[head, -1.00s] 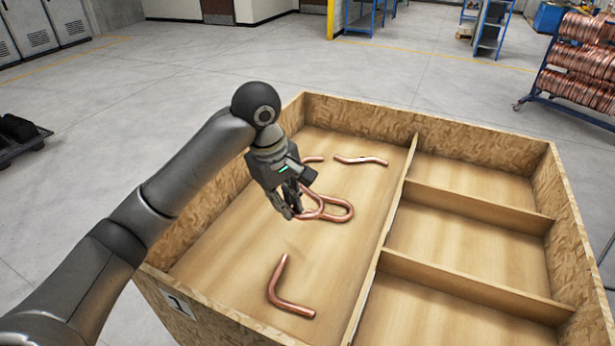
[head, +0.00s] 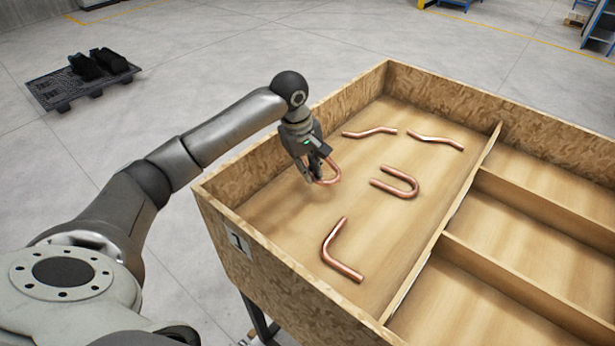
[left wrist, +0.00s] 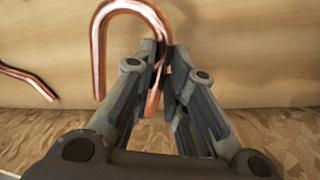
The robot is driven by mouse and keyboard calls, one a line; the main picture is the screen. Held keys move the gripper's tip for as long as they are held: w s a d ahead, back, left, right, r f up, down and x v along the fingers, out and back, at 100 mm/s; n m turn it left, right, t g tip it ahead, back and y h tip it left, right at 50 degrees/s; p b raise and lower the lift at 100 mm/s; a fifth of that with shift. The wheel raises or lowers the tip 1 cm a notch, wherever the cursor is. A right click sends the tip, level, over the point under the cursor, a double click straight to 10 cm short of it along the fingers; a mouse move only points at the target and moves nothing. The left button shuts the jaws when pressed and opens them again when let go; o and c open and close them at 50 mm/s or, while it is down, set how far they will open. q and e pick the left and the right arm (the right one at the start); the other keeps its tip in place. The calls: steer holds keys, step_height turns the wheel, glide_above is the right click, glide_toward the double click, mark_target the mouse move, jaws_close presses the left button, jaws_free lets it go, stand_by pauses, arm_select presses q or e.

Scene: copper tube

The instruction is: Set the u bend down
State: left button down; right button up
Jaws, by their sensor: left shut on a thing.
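My left gripper (head: 316,168) is shut on a copper u bend (head: 333,174) inside the large left compartment of the wooden crate (head: 225,192). In the left wrist view the fingers (left wrist: 165,85) grip one leg of this u bend (left wrist: 101,45); its curve points away from the gripper. Whether it touches the crate floor I cannot tell. A second u bend (head: 408,187) lies on the floor to its right, apart from it. My right gripper is not in view.
An L-shaped tube (head: 335,256) lies nearer the front. Two slightly bent tubes (head: 370,132) and (head: 436,142) lie toward the back. A divider (head: 447,224) separates smaller empty compartments on the right. Bare floor lies between the tubes.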

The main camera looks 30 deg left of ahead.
mark_target(309, 186)
arm_select(q)
steer(key=f, duration=0.1)
steer(key=a+f, duration=0.1)
steer(key=f, duration=0.1)
steer(key=shift+f, duration=0.5)
steer(key=shift+d, duration=0.1)
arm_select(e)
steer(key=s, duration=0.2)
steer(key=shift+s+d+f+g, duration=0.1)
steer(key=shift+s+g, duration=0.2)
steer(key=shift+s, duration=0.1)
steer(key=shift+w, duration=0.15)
arm_select(q)
steer(key=c, duration=1.5)
jaws_free()
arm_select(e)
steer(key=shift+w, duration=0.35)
arm_select(q)
steer(key=shift+o, duration=0.2)
step_height(309, 186, up, 12)
steer(key=s+a+b, duration=0.1)
steer(key=s+b, duration=0.1)
steer(key=b, duration=0.2)
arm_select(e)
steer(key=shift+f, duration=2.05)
